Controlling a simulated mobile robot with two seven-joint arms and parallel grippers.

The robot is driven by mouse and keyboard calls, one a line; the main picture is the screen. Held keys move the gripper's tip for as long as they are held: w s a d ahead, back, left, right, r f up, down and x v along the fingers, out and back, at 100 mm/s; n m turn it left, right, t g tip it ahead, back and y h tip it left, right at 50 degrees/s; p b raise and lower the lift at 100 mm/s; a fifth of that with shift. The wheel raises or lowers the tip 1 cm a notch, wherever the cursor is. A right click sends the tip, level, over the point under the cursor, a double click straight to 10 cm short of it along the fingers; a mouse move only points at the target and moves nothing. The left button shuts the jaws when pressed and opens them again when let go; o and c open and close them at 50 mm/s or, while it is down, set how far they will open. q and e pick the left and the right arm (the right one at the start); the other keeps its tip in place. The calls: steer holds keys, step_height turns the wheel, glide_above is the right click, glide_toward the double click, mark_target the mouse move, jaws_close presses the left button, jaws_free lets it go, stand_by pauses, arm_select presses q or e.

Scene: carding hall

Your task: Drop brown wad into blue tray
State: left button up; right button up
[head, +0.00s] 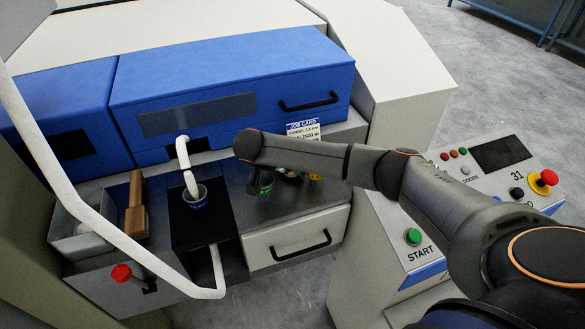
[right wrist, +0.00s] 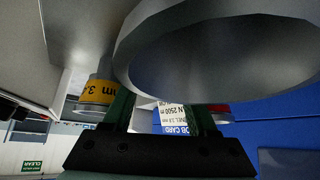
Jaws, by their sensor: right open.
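I see no brown wad and no blue tray for certain in either view. My right gripper (head: 260,186) points down over the grey worktop, below the blue machine cover. In the right wrist view its two green fingers (right wrist: 163,115) stand apart, open. A large grey round-mouthed part (right wrist: 225,50) fills the view close beyond them; I cannot tell if they touch it. A grey tray (head: 62,240) with whitish material stands at the far left of the worktop. A brown-handled tool (head: 136,205) lies beside it. My left gripper is not in view.
A white sliver runs into a dark cup (head: 195,197) left of my gripper. Small parts with coloured bands (head: 314,177) sit right of the gripper, partly hidden by my arm. A job card (head: 303,130) hangs behind. A control panel (head: 490,170) stands at right.

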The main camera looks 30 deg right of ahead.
steer(key=shift+c, duration=0.2)
jaws_close()
stand_by(0.3)
